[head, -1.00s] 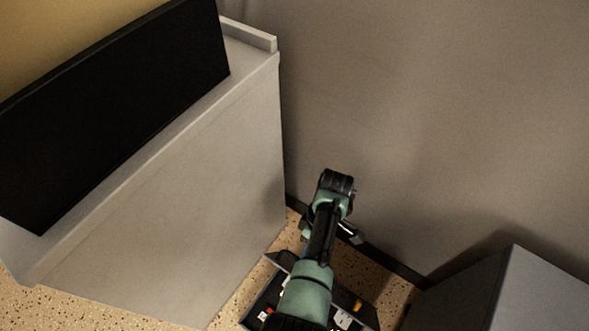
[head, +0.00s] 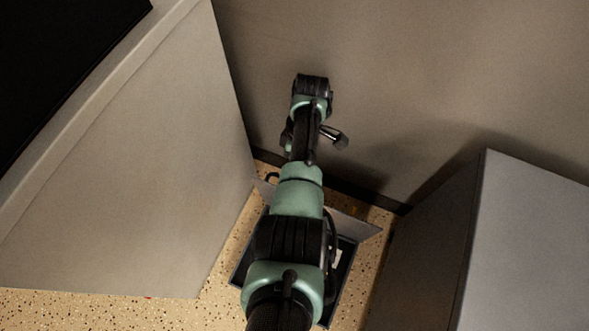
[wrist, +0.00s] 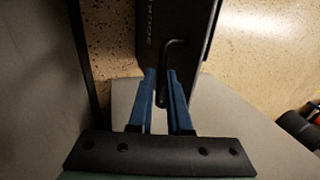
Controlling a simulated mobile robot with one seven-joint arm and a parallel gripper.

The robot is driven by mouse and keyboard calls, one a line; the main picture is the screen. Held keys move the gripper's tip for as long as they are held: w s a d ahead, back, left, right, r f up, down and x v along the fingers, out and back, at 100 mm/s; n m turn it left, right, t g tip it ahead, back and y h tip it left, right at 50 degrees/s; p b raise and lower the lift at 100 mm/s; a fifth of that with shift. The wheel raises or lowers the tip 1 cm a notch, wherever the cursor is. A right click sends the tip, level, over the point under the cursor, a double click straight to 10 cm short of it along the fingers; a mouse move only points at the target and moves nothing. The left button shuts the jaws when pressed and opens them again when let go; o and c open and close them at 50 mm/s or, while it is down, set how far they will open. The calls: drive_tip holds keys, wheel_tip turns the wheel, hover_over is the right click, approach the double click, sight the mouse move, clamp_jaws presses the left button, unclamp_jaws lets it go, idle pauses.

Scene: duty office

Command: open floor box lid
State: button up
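The floor box (head: 237,275) is sunk in the speckled floor, mostly hidden under my arm in the head view. In the wrist view the lid (wrist: 150,22) is a dark panel with pale lettering. It carries a black bent handle (wrist: 176,43). My gripper (wrist: 162,75) has its two blue fingers close together on either side of the handle's rod, with little or no gap. My gripper cannot be made out clearly in the head view.
A grey cabinet (head: 130,190) with a black panel on top stands at left. Another grey cabinet (head: 530,250) stands at right. The wall (head: 400,80) is close behind. Free floor (head: 90,305) is narrow around the box.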

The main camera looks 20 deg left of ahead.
drive_tip(key=shift+o, duration=1.2)
drive_tip(key=s+f, duration=0.2)
drive_tip(key=shift+a+f, duration=0.15)
drive_tip(key=shift+f, duration=0.2)
drive_tip(key=shift+o, duration=1.2)
drive_tip(key=shift+w, duration=0.15)
drive_tip(key=p+v, duration=0.5)
drive_tip(key=v, duration=0.8)
drive_tip(key=shift+w, duration=0.25)
drive_tip(key=shift+r, duration=0.1)
